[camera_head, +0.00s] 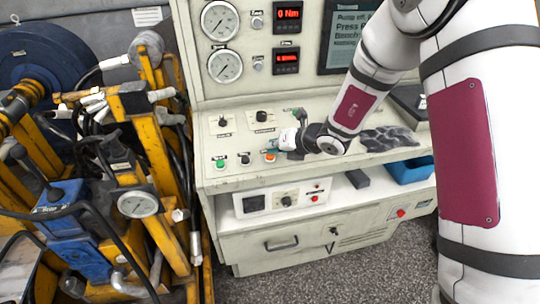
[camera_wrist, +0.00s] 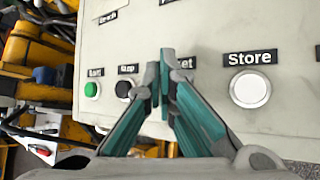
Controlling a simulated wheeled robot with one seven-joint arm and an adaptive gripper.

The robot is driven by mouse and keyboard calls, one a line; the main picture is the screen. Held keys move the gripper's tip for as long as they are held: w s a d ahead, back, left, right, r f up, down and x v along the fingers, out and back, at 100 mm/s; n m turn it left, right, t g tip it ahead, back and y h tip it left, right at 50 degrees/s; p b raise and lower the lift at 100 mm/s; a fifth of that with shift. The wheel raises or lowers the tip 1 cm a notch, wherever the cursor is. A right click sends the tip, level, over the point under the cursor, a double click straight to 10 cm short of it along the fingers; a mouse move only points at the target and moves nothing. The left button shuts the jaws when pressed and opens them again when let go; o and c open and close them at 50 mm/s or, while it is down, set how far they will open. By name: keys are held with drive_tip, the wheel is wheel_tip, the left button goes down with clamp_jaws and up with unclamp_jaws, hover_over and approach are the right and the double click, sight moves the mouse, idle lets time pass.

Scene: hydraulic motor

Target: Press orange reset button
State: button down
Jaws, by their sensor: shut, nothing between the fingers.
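The orange reset button (camera_head: 270,157) is on the control panel (camera_head: 350,160), to the right of a black and a green button. In the head view my gripper (camera_head: 277,146) is just above and beside the button; I cannot tell whether it touches. In the wrist view my gripper (camera_wrist: 167,75) has its teal-lined fingers shut and empty. They cover the orange button and part of its label, of which only "et" shows.
In the wrist view a green button (camera_wrist: 92,90) and a black button (camera_wrist: 124,88) are left of the fingers. A white button (camera_wrist: 250,90) labelled "Store" is to the right. A yellow frame (camera_head: 150,150) with hoses stands left of the console.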

drive_tip(key=shift+f, duration=0.4)
idle(0.4)
idle(0.4)
drive_tip(key=shift+s+r+p, duration=0.1)
drive_tip(key=shift+r+p, duration=0.2)
drive_tip(key=shift+r, duration=0.5)
drive_tip(key=shift+s+d+r+p, duration=0.15)
drive_tip(key=shift+r+p, duration=0.4)
drive_tip(key=shift+r, duration=0.7)
drive_tip(key=shift+s+r+p, duration=0.2)
drive_tip(key=shift+r+p, duration=0.35)
drive_tip(key=shift+r, duration=0.65)
